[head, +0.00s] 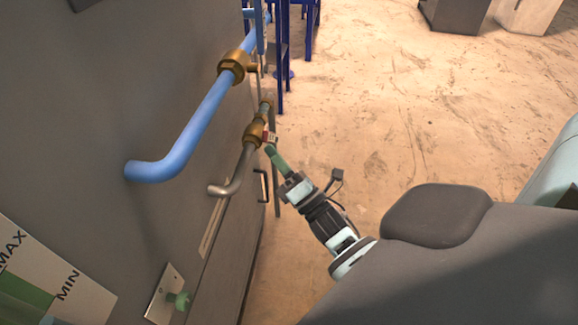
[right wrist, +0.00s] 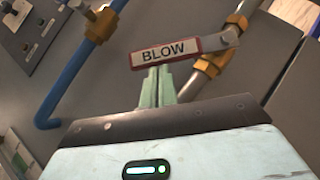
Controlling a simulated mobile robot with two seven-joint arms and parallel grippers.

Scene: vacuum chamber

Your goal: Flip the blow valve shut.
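The blow valve is a brass body (head: 254,132) on a thin grey pipe along the dark panel. Its lever handle (right wrist: 166,52) has a red frame and a white plate reading BLOW. In the right wrist view the handle reaches left from its metal end and lies at an angle across the pipe. My right gripper (right wrist: 157,84) has its green fingers together at the handle's lower edge, with nothing seen between them. Whether the tips touch the handle I cannot tell. In the head view my right gripper (head: 273,153) points up-left at the valve. My left gripper is out of view.
A blue pipe (head: 190,135) with another brass valve (head: 234,66) runs above the blow valve. A black door handle (head: 263,186) sits below it. A small plate with a green knob (head: 178,299) is at lower left. Open floor (head: 400,110) lies to the right.

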